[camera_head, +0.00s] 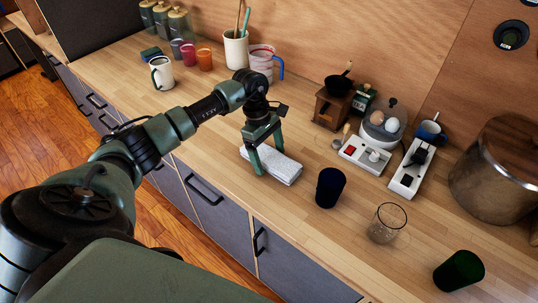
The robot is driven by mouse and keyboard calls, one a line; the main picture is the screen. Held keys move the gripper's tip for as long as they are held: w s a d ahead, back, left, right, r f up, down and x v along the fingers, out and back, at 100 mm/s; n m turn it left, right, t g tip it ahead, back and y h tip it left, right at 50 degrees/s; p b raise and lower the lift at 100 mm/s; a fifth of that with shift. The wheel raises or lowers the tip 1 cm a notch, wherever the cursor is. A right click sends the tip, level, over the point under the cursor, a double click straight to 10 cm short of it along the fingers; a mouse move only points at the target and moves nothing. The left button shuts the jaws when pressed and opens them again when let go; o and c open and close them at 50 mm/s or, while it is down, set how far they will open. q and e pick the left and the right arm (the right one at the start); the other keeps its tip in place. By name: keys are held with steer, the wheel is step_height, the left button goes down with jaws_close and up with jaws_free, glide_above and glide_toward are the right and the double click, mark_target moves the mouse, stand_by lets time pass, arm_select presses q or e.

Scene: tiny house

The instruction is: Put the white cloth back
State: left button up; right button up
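A folded white cloth (285,170) lies on the wooden counter near its front edge, in the middle of the head view. My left gripper (269,160) reaches down over the cloth from above. Its two green fingers are spread apart, one at the cloth's near side and one at its far side. I cannot tell whether the fingertips touch the cloth. The gripper covers part of the cloth's left end. My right gripper is not in view.
A dark cup (330,188), a clear glass (387,222) and a dark green cup (459,271) stand to the right. A coffee grinder (331,108) and power strips (365,156) stand behind. A white mug (162,73) is at left. Counter left of the cloth is clear.

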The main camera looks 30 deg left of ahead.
mark_target(262, 150)
arm_select(q)
steer(key=shift+r, duration=0.2)
steer(key=shift+a+r, duration=0.15)
steer(key=shift+r, duration=0.1)
steer(key=b+v, duration=0.3)
steer(key=v, duration=0.8)
steer(key=shift+r+b, duration=0.2)
steer(key=shift+b, duration=0.2)
